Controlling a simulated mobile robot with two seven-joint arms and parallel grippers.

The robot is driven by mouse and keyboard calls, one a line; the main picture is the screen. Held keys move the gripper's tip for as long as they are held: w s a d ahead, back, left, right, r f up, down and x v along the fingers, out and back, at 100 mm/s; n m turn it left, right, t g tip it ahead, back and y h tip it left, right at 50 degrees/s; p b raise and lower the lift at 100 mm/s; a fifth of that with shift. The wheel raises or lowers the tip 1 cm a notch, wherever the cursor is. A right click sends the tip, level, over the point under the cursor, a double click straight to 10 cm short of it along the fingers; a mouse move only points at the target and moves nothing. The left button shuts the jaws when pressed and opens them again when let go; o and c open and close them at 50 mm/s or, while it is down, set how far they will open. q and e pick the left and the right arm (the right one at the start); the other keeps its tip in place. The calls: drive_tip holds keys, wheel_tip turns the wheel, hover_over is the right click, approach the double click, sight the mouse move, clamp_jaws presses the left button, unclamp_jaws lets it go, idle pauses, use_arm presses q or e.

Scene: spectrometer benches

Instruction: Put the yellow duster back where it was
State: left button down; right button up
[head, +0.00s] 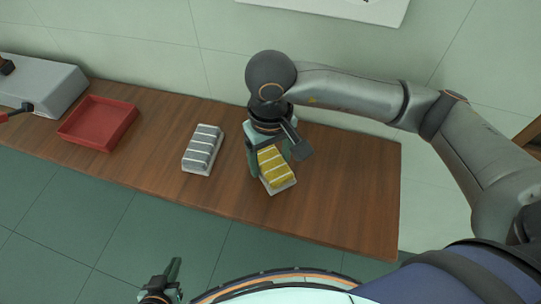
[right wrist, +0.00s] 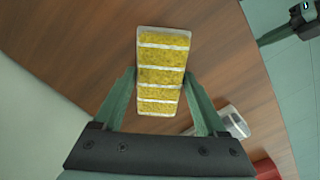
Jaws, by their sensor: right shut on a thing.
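The yellow duster (head: 278,170) is a block with yellow and white stripes over the right part of the wooden bench. My right gripper (head: 272,157) reaches down from above and is shut on it. In the right wrist view the yellow duster (right wrist: 161,60) lies between both fingers (right wrist: 160,76), which touch its long sides. I cannot tell whether it rests on the bench or is just above it. My left gripper (head: 168,281) is low in the head view, in front of the bench, empty; its finger gap is not clear.
A grey striped duster (head: 203,149) lies on the bench (head: 340,190), left of the yellow one. The bench right of the yellow duster is clear, with a wall behind.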

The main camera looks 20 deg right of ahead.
sight(271, 161)
drive_tip(key=o, duration=1.1)
wheel_tip(271, 161, up, 12)
drive_tip(key=shift+r, duration=0.1)
drive_tip(key=shift+s, duration=0.1)
idle(0.4)
